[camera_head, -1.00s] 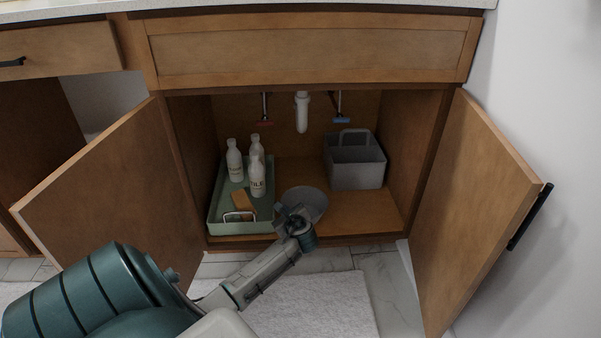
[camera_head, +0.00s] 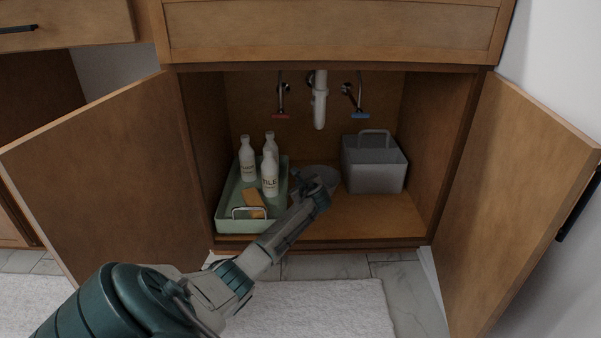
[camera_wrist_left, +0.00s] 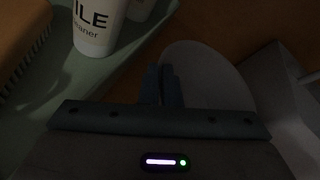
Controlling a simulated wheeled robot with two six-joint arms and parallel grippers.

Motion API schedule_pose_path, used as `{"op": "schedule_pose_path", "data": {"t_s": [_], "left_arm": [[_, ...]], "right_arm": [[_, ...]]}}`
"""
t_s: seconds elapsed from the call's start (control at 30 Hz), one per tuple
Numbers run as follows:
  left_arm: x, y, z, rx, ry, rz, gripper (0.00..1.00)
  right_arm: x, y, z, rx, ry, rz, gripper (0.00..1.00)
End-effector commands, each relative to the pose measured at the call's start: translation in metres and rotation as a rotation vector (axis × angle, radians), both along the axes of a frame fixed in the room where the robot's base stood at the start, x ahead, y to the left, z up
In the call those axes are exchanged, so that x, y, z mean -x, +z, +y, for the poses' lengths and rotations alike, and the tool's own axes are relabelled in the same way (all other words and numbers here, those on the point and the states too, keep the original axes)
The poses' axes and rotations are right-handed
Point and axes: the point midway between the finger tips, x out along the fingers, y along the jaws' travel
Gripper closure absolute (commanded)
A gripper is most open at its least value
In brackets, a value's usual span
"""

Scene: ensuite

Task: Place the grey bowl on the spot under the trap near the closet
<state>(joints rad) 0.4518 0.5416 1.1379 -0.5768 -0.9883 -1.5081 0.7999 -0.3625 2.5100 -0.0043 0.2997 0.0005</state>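The grey bowl (camera_head: 322,176) is inside the open cabinet, between the green tray and the grey caddy. It also shows in the left wrist view (camera_wrist_left: 213,75). My left gripper (camera_head: 308,187) reaches in from the front, its fingers (camera_wrist_left: 162,86) close together at the bowl's left rim, shut on it. The arm and gripper hide the bowl's near-left part. The white trap (camera_head: 319,102) hangs at the back of the cabinet, above and behind the bowl. I cannot tell whether the bowl touches the cabinet floor (camera_head: 375,216). My right gripper is not in view.
The green tray (camera_head: 226,222) on the left holds white bottles (camera_head: 269,178) and a brush (camera_head: 253,201). The grey caddy (camera_head: 375,172) stands close on the right. Open doors (camera_head: 95,185) (camera_head: 518,195) flank the opening. Red (camera_head: 281,115) and blue (camera_head: 360,115) valves hang beside the trap.

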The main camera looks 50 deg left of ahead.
Motion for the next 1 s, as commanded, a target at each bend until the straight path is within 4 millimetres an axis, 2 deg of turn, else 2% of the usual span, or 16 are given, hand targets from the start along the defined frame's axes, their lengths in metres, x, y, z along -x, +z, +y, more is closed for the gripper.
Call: {"op": "schedule_pose_path", "data": {"t_s": [0.03, 0.2, 0.6, 0.73, 1.0], "left_arm": [[0.000, -0.012, 0.000, 0.000, 0.000, 0.000, 1.00], [0.000, -0.029, 0.000, 0.000, 0.000, 0.000, 1.00], [0.001, -0.030, -0.001, 0.001, 0.000, 0.000, 1.00], [0.001, -0.030, -0.001, 0.000, 0.000, 0.000, 0.75], [0.001, -0.030, -0.001, 0.000, 0.000, 0.000, 0.75]], "right_arm": [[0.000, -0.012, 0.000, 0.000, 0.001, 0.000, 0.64], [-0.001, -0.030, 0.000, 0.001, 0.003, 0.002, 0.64], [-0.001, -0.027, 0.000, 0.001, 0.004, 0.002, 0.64], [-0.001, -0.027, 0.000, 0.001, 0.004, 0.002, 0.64], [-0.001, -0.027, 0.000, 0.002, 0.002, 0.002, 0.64]]}}
